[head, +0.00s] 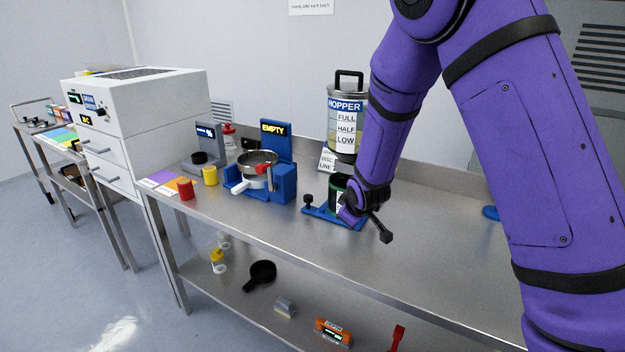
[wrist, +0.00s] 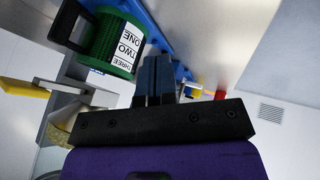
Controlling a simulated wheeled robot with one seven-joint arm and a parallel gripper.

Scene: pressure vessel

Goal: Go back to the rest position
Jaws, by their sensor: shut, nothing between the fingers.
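My gripper's two dark fingers (wrist: 157,75) are together and empty in the wrist view. A green cylinder with a black handle and a white label reading ONE, TWO, THREE (wrist: 101,35) is close beside them, to the left and farther out. In the head view the green cylinder (head: 337,186) stands on a blue stand (head: 316,212) on the steel bench, partly hidden behind my wrist. My purple arm reaches down from the upper right, bent, with its wrist low over the bench beside the stand. I cannot tell whether it touches the cylinder.
The hopper (head: 345,95) stands behind the stand. A blue device with an EMPTY display (head: 274,128) and a metal bowl (head: 258,158) are to its left, with red (head: 186,190) and yellow (head: 210,176) cups. A white cabinet (head: 135,100) stands farther left. The bench's right part is mostly clear.

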